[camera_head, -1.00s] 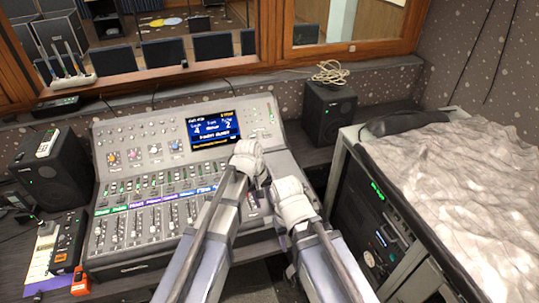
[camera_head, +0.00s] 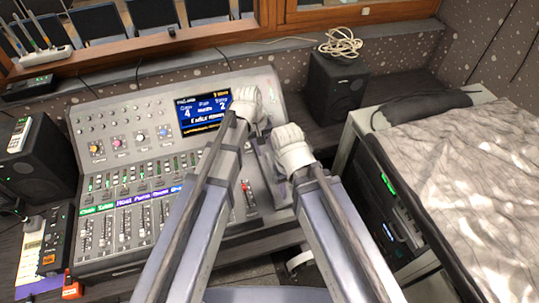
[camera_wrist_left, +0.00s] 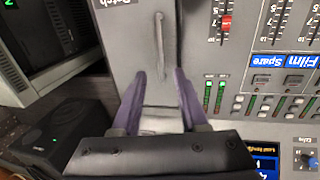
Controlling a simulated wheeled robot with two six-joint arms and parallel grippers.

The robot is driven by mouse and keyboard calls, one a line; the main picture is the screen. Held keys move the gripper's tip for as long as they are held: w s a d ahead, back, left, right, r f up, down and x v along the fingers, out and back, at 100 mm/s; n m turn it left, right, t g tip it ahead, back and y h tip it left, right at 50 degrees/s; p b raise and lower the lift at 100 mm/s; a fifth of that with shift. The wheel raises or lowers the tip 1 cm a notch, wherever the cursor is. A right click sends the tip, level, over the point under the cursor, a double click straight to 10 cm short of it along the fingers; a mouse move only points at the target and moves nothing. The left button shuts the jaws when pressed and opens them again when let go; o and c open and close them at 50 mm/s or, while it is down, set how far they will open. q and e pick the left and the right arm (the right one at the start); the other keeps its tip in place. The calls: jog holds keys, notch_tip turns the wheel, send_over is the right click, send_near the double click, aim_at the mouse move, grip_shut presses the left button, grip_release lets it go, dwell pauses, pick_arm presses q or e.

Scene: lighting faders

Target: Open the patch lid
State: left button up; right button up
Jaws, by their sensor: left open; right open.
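The patch lid (camera_wrist_left: 115,45) is a grey panel marked "Patch" at the end of the mixing console, with a long thin bar handle (camera_wrist_left: 159,45) on it. It looks shut and flat. In the left wrist view my left gripper (camera_wrist_left: 159,78) is open, its two purple fingers apart on either side of the handle's near end. The handle looks free between them; I cannot tell how high above the lid the fingers are. In the head view my left gripper (camera_head: 248,105) is over the console's right part, and my arms hide much of the lid. My right gripper (camera_head: 290,148) is just right of it, its fingers hidden.
The console (camera_head: 130,120) has faders, knobs and a lit screen (camera_head: 204,112). A black speaker (camera_head: 337,85) stands behind right, another (camera_head: 35,160) at left. A rack with a grey cloth (camera_head: 440,165) closes off the right side. A window ledge runs behind.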

aim_at(271, 164)
pick_arm(q)
jog(key=f+b, duration=0.2)
jog(key=d+f+b, duration=0.1)
jog(key=f+b, duration=0.4)
jog(key=shift+w+d+f+b, duration=0.15)
jog(key=shift+d+f+b, duration=0.1)
jog(key=shift+f+b, duration=0.1)
pick_arm(e)
notch_tip(271, 164, down, 8)
jog(key=shift+r, duration=0.15)
pick_arm(q)
jog(key=shift+r, duration=0.1)
pick_arm(e)
jog(key=shift+r, duration=0.1)
pick_arm(q)
grip_shut()
dwell(0.7)
